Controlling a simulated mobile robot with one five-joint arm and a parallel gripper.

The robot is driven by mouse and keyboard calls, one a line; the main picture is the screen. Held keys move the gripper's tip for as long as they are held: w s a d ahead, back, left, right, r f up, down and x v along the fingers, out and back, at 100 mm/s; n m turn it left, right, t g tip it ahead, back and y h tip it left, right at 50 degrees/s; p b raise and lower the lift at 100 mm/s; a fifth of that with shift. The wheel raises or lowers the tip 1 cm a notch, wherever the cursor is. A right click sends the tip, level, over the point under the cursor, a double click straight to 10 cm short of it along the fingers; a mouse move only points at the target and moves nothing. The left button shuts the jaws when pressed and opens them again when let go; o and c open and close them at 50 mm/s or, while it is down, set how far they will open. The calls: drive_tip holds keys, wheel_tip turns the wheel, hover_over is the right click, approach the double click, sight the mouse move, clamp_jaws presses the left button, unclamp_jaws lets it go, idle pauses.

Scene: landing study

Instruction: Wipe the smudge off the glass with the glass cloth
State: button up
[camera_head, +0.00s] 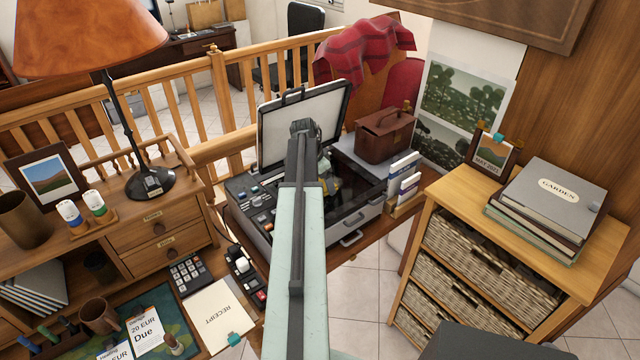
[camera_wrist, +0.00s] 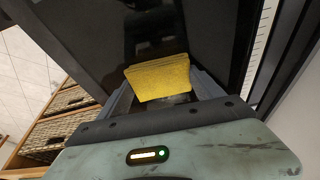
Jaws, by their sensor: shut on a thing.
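My gripper (camera_wrist: 160,88) is shut on the yellow glass cloth (camera_wrist: 158,81), which sticks out beyond the fingertips in the wrist view. In the head view my arm hides most of the gripper, and a bit of the yellow cloth (camera_head: 331,184) shows beside it. The dark glass (camera_head: 358,190) is the bed of a grey flatbed machine with its lid raised. In the wrist view the dark glass (camera_wrist: 85,45) lies beyond the cloth; I cannot tell whether they touch. A darker patch shows there above the cloth, perhaps a reflection. I cannot make out the smudge for certain.
The raised lid (camera_head: 300,115) stands behind the glass. A brown case (camera_head: 385,138) and white boxes (camera_head: 404,172) stand to its right. A basket shelf (camera_head: 480,262) is further right. A calculator (camera_head: 190,275) and a lamp (camera_head: 150,183) are on the left.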

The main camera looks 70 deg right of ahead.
sight(339, 181)
drive_tip(key=shift+s+d, duration=0.75)
drive_tip(key=shift+d, duration=0.4)
drive_tip(key=shift+s+d, duration=0.7)
drive_tip(key=shift+d, duration=0.45)
drive_tip(key=shift+s+d, duration=0.75)
drive_tip(key=shift+d, duration=0.4)
drive_tip(key=shift+f, duration=0.15)
drive_tip(key=shift+a, duration=0.15)
drive_tip(key=shift+w+a, duration=0.45)
drive_tip(key=shift+a, duration=0.25)
drive_tip(key=shift+w+a, duration=0.85)
drive_tip(key=shift+a, duration=0.4)
drive_tip(key=shift+w+a, duration=0.8)
drive_tip(key=shift+a, duration=0.5)
drive_tip(key=shift+w+a, duration=0.85)
drive_tip(key=shift+a, duration=0.4)
drive_tip(key=shift+r, duration=0.2)
wheel_tip(339, 181, up, 7)
drive_tip(key=p, duration=0.7)
